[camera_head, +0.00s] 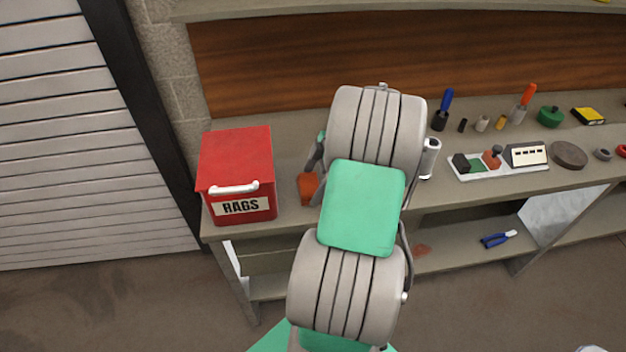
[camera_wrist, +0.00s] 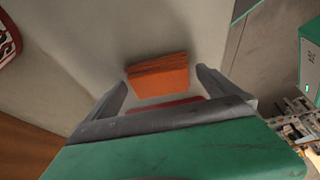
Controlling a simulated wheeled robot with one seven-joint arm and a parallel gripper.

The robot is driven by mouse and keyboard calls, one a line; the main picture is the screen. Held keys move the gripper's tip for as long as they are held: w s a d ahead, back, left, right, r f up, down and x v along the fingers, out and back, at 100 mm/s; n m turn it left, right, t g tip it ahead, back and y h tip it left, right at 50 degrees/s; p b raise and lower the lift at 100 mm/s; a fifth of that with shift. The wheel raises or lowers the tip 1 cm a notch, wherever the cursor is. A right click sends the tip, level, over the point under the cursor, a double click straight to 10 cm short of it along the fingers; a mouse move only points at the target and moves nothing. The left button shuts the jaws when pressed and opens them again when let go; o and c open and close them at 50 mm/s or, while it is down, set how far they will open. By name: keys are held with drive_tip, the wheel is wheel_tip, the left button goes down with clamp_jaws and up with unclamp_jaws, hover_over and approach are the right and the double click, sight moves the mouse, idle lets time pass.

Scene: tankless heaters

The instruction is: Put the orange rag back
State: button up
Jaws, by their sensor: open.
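The orange rag (camera_head: 308,188) is a small folded block on the workbench, just right of the red box labelled RAGS (camera_head: 222,164). The box has a white handle on its front; whether its lid is shut fully I cannot tell. In the wrist view, the orange rag (camera_wrist: 158,76) lies ahead of my gripper (camera_wrist: 161,82), in line with the gap between its fingers. The fingers are open and do not hold it. In the head view my arm hides most of the gripper. A corner of the RAGS box (camera_wrist: 7,42) shows at the wrist view's left.
A red flat thing (camera_wrist: 170,104) is partly hidden behind my gripper. Right of my arm stand a white cylinder (camera_head: 430,157), a parts tray (camera_head: 498,171) and several tools. Blue pliers (camera_head: 497,239) lie on the lower shelf. A shutter (camera_head: 50,130) is at left.

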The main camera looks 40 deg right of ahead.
drive_tip(key=shift+r+p, duration=0.3)
drive_tip(key=p+v, duration=0.1)
drive_tip(key=v, duration=1.1)
